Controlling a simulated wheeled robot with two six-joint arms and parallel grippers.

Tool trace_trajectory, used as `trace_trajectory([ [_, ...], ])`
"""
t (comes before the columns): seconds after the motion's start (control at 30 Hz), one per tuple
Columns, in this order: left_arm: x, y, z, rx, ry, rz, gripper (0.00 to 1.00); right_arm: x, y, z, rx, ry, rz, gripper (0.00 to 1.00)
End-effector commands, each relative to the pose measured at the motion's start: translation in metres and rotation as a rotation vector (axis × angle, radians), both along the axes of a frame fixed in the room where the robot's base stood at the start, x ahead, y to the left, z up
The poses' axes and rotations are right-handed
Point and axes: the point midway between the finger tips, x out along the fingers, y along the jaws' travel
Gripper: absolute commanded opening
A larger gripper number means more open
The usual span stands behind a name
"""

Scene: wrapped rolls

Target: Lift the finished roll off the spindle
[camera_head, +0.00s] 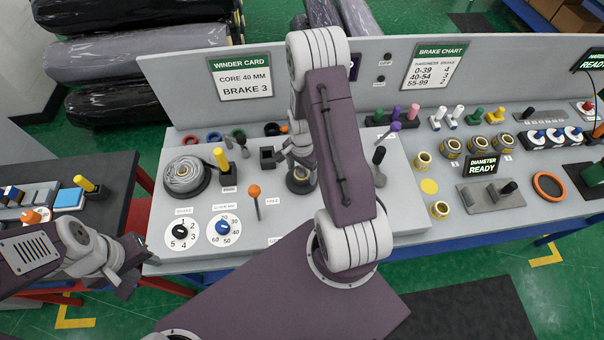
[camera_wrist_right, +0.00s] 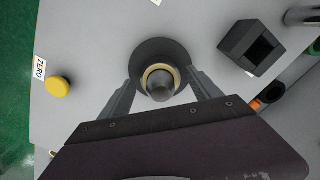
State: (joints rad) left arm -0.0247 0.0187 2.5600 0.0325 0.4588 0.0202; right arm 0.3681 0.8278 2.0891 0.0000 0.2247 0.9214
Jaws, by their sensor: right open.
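The spindle (camera_wrist_right: 158,88) has a dark rounded tip and stands on a dark round flange (camera_wrist_right: 160,52). A brass-coloured ring (camera_wrist_right: 146,75) sits around it; I cannot make out how much film is wound there. My right gripper (camera_wrist_right: 163,97) is open, one finger on each side of the ring, with nothing gripped. In the head view the right gripper (camera_head: 300,165) is above the spindle, partly hidden by my arm. A grey wrapped roll (camera_head: 184,174) lies on a dark base to the left. My left gripper (camera_head: 138,274) hangs empty at the table's front left, its fingers apart.
An orange-knobbed lever (camera_head: 254,191) and a yellow-handled block (camera_head: 221,160) stand left of the spindle. A dark square holder (camera_wrist_right: 252,47) is close beside the flange.

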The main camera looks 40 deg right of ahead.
Motion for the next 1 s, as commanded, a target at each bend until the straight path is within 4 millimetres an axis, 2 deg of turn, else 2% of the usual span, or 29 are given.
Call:
trace_trajectory([
  [0.13, 0.0, 0.0, 0.004, 0.0, 0.0, 0.0, 0.36, -0.001, 0.0, -0.016, 0.001, 0.001, 0.0, 0.73],
  [0.33, 0.0, 0.0, 0.003, 0.0, 0.0, 0.0, 0.36, 0.0, 0.0, -0.018, 0.0, 0.0, 0.0, 0.73],
  [0.37, 0.0, 0.0, 0.003, 0.0, 0.0, 0.0, 0.36, 0.0, 0.0, -0.017, 0.0, 0.0, 0.0, 0.7],
  [0.5, 0.0, 0.0, 0.003, 0.0, 0.0, 0.0, 0.36, 0.0, 0.0, -0.017, 0.0, 0.0, 0.0, 0.31],
  [0.6, 0.0, 0.0, 0.003, 0.0, 0.0, 0.0, 0.36, 0.0, 0.0, -0.017, 0.0, 0.0, 0.0, 0.06],
  [0.87, 0.0, 0.0, 0.002, 0.0, 0.0, 0.0, 0.36, 0.0, 0.0, -0.015, -0.001, -0.001, 0.001, 0.06],
  [1.0, 0.0, 0.0, -0.001, 0.0, 0.0, 0.0, 0.36, 0.001, 0.0, 0.0, -0.002, -0.005, 0.001, 0.06],
])
